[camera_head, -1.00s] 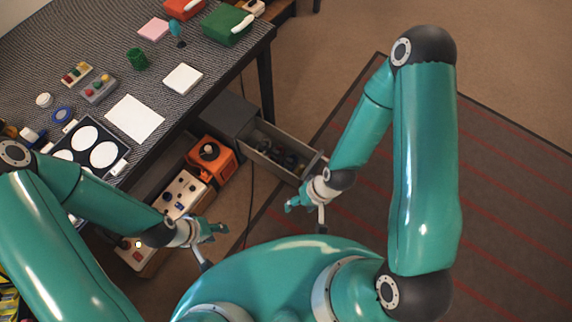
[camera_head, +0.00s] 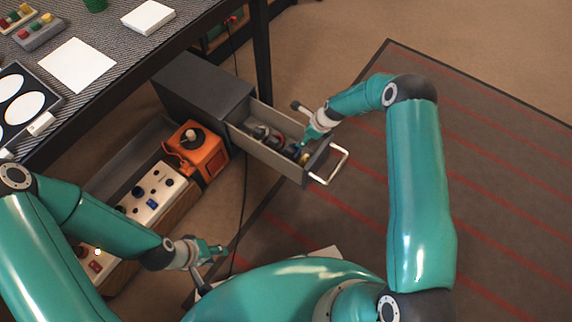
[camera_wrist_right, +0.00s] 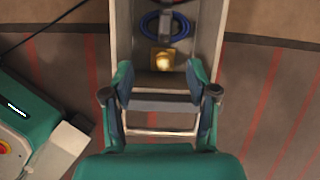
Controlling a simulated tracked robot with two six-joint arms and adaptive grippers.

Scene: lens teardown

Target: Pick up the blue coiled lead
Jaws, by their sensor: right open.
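The blue coiled lead (camera_wrist_right: 184,27) lies in the open drawer, near the top of the right wrist view, as a loop around darker parts. In the head view it is too small and partly covered to make out surely. My right gripper (camera_wrist_right: 160,78) is open and empty, its fingers spread over the drawer's front end, short of the coil. In the head view the right gripper (camera_head: 305,140) is over the drawer (camera_head: 264,152). My left gripper (camera_head: 218,250) is low at the centre left, away from the drawer; its jaw opening is unclear.
A brass-coloured block (camera_wrist_right: 162,60) lies between the coil and the drawer front. The drawer's handle (camera_head: 332,167) sticks out in front. An orange device (camera_head: 197,150) and a control panel (camera_head: 147,193) stand left of the drawer. The striped rug (camera_head: 500,180) is clear.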

